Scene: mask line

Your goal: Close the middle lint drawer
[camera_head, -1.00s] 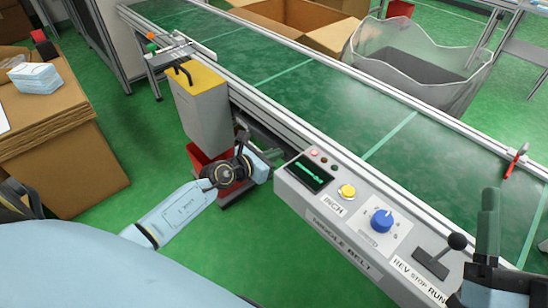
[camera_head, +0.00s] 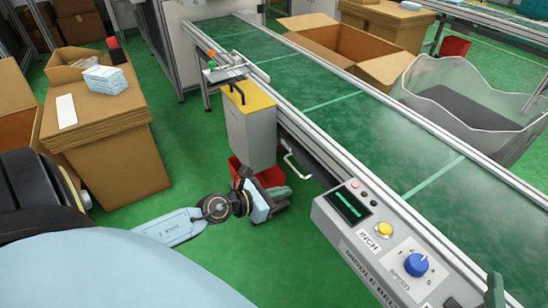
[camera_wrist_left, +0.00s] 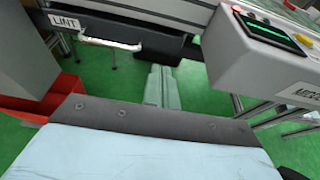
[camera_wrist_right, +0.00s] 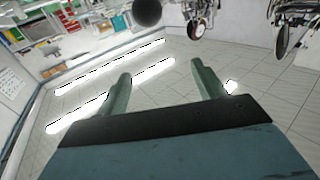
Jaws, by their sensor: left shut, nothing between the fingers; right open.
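A dark drawer with a LINT label (camera_wrist_left: 66,22) and a pale bar handle (camera_wrist_left: 110,45) sits under the belt frame in the left wrist view. In the head view its handle (camera_head: 298,168) shows below the belt's near side. How far the drawer stands out is unclear. My left gripper (camera_head: 279,194) is low beside the red bin, left of and below the handle and apart from it. Its fingers (camera_wrist_left: 162,86) are together and empty, below and right of the handle.
The control box (camera_head: 385,245) juts out right of the handle. A grey bin with a yellow top (camera_head: 250,130) stands left of it, with a red bin (camera_wrist_left: 40,105) below. Cardboard boxes (camera_head: 105,135) stand at left. Green floor between is free.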

